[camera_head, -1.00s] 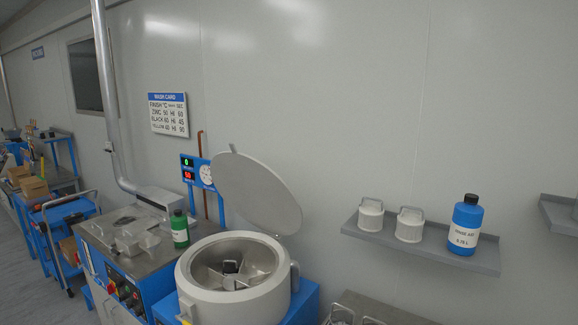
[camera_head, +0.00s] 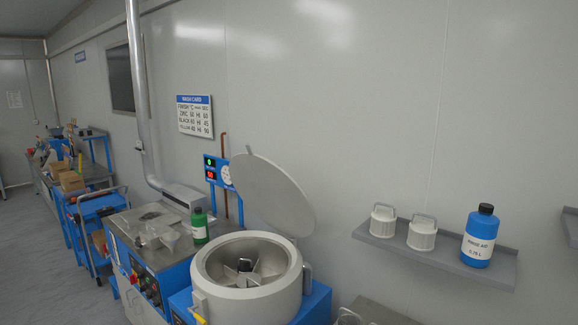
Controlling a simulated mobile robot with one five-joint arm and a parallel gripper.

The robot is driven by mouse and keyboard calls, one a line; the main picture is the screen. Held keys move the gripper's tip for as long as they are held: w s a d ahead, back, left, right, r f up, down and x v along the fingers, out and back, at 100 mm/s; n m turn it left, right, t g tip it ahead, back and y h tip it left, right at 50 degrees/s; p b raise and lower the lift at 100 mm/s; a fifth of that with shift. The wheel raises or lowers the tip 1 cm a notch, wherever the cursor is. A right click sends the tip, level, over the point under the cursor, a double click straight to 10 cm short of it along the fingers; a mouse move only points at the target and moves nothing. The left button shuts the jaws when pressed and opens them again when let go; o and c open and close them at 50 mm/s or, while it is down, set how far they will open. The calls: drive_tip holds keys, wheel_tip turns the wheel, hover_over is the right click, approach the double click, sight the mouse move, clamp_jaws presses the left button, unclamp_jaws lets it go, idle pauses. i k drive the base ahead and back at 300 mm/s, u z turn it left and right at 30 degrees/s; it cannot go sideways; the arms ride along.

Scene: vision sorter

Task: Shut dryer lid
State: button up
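The dryer (camera_head: 297,292) is a round pale drum in a blue base, below centre. Its round grey lid (camera_head: 262,190) stands open, tilted up behind the drum towards the wall. Inside the open drum, metal vanes and a dark hub (camera_head: 245,265) show. A yellow part (camera_head: 198,306) sits at the drum's front left. My gripper is not in view.
Left of the dryer stands a blue machine with a steel top (camera_head: 150,240) and a green bottle (camera_head: 199,226). A wall shelf (camera_head: 400,248) on the right holds two white canisters and a blue bottle (camera_head: 480,238). Floor (camera_head: 40,255) is clear at far left.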

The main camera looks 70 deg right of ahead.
sight(273, 195)
drive_tip(key=z, duration=1)
